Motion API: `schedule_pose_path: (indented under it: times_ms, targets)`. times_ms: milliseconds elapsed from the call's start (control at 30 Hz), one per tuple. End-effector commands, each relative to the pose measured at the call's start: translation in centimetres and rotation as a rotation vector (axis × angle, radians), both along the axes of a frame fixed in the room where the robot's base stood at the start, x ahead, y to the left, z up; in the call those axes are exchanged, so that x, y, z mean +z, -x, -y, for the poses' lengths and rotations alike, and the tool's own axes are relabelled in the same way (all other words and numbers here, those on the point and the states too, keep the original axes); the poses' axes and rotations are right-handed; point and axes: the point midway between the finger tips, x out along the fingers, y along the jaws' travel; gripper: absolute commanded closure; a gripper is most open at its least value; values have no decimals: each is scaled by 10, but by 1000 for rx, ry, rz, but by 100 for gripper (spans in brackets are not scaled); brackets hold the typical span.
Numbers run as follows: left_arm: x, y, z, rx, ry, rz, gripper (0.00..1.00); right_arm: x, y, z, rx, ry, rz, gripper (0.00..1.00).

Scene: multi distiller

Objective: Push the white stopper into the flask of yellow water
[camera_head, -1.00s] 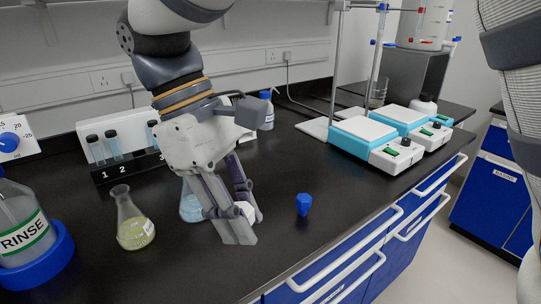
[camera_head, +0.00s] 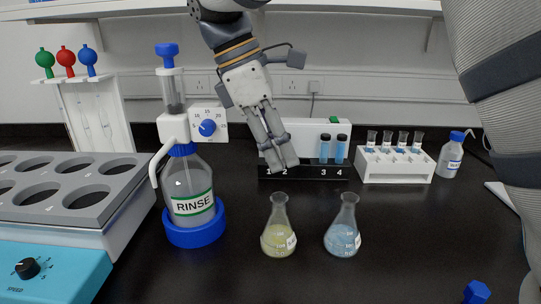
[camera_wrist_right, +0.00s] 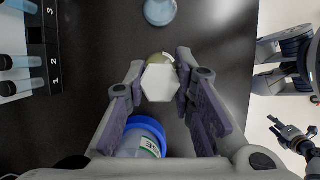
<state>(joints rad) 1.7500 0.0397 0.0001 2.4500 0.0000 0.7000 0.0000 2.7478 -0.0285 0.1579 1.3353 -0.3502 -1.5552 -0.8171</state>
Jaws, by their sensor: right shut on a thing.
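The flask of yellow water (camera_head: 278,241) stands upright on the black bench, left of a flask of blue water (camera_head: 342,240). Its neck top is open in the head view. My right gripper (camera_head: 281,166) points down above and behind it, apart from it. In the wrist view the right gripper (camera_wrist_right: 160,92) is shut on the white stopper (camera_wrist_right: 160,83), which has a hexagonal top. Part of the yellow flask (camera_wrist_right: 163,57) shows behind the stopper. I cannot pick out the stopper in the head view. A dark gripper-like shape (camera_wrist_right: 289,132), perhaps my left gripper, is small at the right edge.
The RINSE bottle (camera_head: 190,195) in a blue ring stands left of the yellow flask. Behind are a black rack with blue tubes (camera_head: 330,172) and a white vial rack (camera_head: 395,167). A blue stopper-like piece (camera_head: 477,292) lies front right. The bench before the flasks is clear.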

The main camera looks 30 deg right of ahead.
Motion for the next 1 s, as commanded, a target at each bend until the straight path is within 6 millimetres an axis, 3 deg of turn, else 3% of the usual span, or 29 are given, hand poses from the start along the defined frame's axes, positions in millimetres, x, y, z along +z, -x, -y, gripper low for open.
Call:
schedule_pose_path:
  times_ms: [500, 1000]
  targets:
    - [0, 0, 0, 0, 0, 0, 60, -49, 0, 0, -1, 0, -2, 87]
    - [0, 0, 0, 0, 0, 0, 60, -53, 0, 0, -1, 0, 0, 87]
